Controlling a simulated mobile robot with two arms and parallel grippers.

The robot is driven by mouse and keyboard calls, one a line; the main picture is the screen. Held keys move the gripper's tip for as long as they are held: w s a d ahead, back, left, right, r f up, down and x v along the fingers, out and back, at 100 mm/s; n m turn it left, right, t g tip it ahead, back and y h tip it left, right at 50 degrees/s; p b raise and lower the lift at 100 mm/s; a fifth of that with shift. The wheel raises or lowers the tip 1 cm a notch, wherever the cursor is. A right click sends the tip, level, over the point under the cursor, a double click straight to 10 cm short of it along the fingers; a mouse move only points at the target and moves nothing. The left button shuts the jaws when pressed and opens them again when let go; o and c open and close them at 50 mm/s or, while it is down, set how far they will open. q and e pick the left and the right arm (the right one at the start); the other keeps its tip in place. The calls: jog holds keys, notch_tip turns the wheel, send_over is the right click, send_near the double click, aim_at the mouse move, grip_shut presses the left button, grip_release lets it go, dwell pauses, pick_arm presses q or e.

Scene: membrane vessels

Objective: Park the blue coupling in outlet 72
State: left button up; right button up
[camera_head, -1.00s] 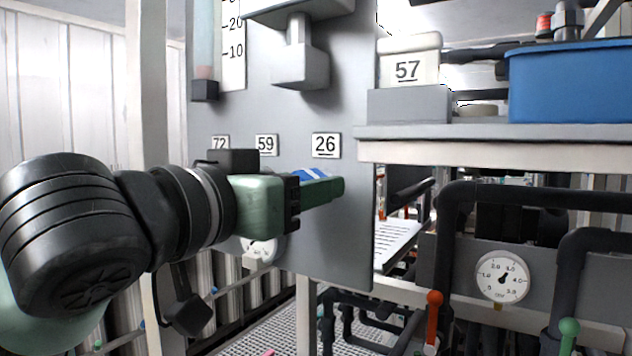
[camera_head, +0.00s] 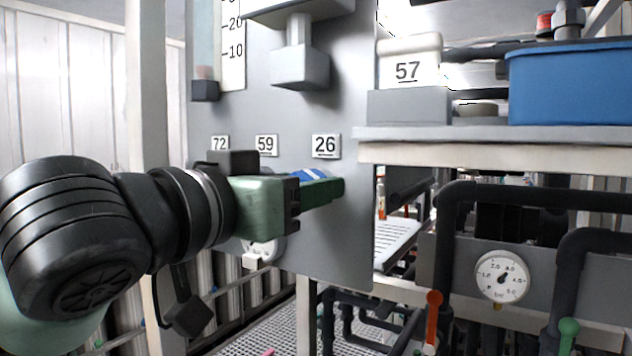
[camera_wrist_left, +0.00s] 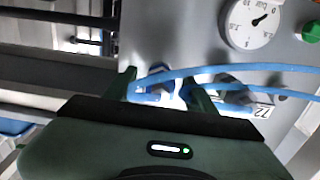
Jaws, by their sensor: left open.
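My left gripper (camera_head: 325,188) is in front of the grey panel (camera_head: 348,240), below label 26 (camera_head: 325,146). In the left wrist view its two green fingers (camera_wrist_left: 160,92) stand apart, open. A blue coupling (camera_wrist_left: 150,93) shows between them, and a blue hose (camera_wrist_left: 235,70) runs off to the right. In the head view a bit of blue (camera_head: 309,175) shows behind the fingers. Whether the fingers touch the coupling I cannot tell. Label 72 (camera_head: 220,143) is at the panel's left; its outlet is hidden behind my arm. Label 72 (camera_wrist_left: 262,111) also shows in the left wrist view.
Label 59 (camera_head: 265,145) sits between 72 and 26. A grey block (camera_head: 300,67) juts from the panel above. A shelf (camera_head: 480,151) with a blue tub (camera_head: 570,85) stands right of the panel. Dark pipes (camera_head: 450,235) and a gauge (camera_head: 501,278) are lower right.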

pick_arm(q)
grip_shut()
jog(key=shift+s+f, duration=0.1)
jog(key=shift+s, duration=0.05)
jog(key=shift+v, duration=2.9)
